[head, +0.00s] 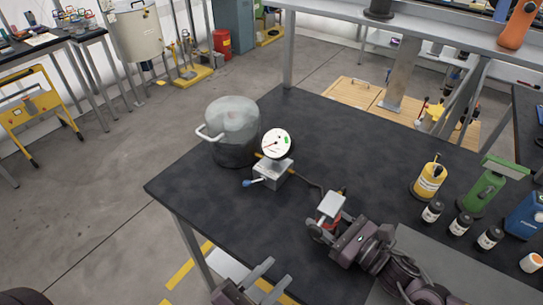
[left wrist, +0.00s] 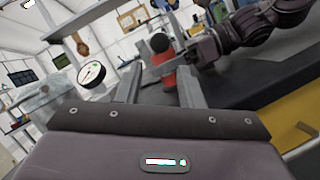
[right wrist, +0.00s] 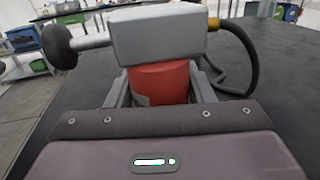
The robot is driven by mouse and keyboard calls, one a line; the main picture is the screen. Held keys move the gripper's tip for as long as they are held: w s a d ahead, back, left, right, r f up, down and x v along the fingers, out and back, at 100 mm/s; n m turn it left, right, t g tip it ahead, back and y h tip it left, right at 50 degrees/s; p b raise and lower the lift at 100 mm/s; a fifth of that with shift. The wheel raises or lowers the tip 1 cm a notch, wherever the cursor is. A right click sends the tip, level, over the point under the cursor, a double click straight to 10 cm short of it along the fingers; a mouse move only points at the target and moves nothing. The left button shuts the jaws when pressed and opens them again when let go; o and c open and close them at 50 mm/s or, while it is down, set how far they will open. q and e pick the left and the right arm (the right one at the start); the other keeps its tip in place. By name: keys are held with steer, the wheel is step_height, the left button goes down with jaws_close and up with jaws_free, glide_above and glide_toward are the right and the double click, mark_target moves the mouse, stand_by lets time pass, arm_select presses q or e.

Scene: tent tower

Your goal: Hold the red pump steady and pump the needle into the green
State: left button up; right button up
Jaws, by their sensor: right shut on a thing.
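The red pump (head: 328,226) stands on the dark table with a grey block on top and a black-knobbed handle (right wrist: 60,46) sticking out. My right gripper (head: 325,232) is shut around its red body (right wrist: 158,82), just below the grey block. My left gripper (head: 268,280) is open and empty at the table's near edge. In the left wrist view the red pump (left wrist: 166,68) and black knob (left wrist: 160,42) appear beyond its spread fingers. The round white gauge (head: 277,143) has a red needle pointing lower left, away from the green mark on its right side.
A grey pot (head: 232,120) stands behind the gauge. A metal block with a blue knob (head: 268,176) sits under the gauge, and a dark hose runs towards the pump. Several bottles (head: 461,224) and a green tool (head: 486,187) stand at the right.

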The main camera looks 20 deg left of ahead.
arm_select(q)
steer(key=shift+a+m, duration=0.15)
steer(key=shift+m, duration=0.35)
steer(key=c, duration=0.5)
steer(key=shift+a+m, duration=0.15)
steer(key=shift+m, duration=0.75)
jaws_close()
steer(key=a+r+n+g+h, duration=0.1)
steer(key=n+g, duration=0.4)
steer(key=n, duration=0.5)
steer(key=a+r+n+g+h, duration=0.2)
steer(key=a+n+g+h, duration=0.2)
steer(key=n, duration=0.6)
steer(key=shift+s+a+r+n+g, duration=0.25)
steer(key=shift+a+n+g, duration=0.2)
steer(key=shift+a, duration=0.25)
